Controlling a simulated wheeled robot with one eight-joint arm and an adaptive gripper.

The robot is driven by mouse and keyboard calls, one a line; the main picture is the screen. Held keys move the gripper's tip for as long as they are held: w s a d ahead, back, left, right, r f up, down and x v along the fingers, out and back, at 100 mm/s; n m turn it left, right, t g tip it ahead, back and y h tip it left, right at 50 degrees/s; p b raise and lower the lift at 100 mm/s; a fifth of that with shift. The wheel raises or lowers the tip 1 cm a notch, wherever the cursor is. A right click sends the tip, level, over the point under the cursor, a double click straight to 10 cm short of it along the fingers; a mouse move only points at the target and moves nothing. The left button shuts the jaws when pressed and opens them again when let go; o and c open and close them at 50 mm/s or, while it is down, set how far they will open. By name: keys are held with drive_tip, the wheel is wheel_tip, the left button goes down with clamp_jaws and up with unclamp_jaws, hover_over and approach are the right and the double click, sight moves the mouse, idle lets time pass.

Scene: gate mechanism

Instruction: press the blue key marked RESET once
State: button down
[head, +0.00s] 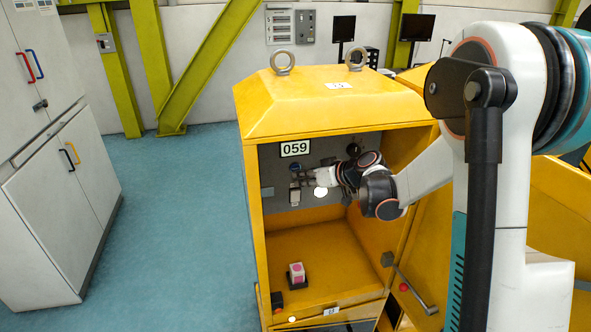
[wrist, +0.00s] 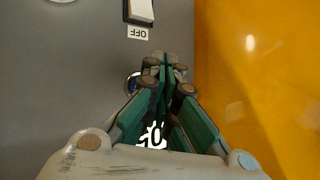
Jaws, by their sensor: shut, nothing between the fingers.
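A small blue round key (head: 296,167) sits on the grey back panel (head: 272,165) inside the yellow cabinet, below the 059 plate. No RESET lettering is legible. My gripper (head: 306,176) is shut and empty in front of the panel, close to the key's lower right. In the wrist view my gripper's fingertips (wrist: 164,66) are together over the panel. A metal-rimmed round part (wrist: 131,83) shows just left of the fingers, mostly hidden by them. I cannot tell whether the fingertips touch anything.
A white rocker switch (wrist: 141,10) marked OFF is near the fingertips; a white round lamp (head: 320,191) is below my gripper. The yellow side wall (wrist: 255,80) is close on the right.

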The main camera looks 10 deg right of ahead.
drive_tip(key=shift+w, duration=0.15)
drive_tip(key=shift+w, duration=0.25)
drive_tip(key=shift+w, duration=0.45)
idle(0.9)
drive_tip(key=shift+s+b, duration=0.1)
drive_tip(key=shift+b, duration=0.2)
drive_tip(key=shift+s, duration=0.75)
drive_tip(key=shift+s, duration=0.1)
drive_tip(key=s+b, duration=0.1)
drive_tip(key=s, duration=0.4)
idle(0.7)
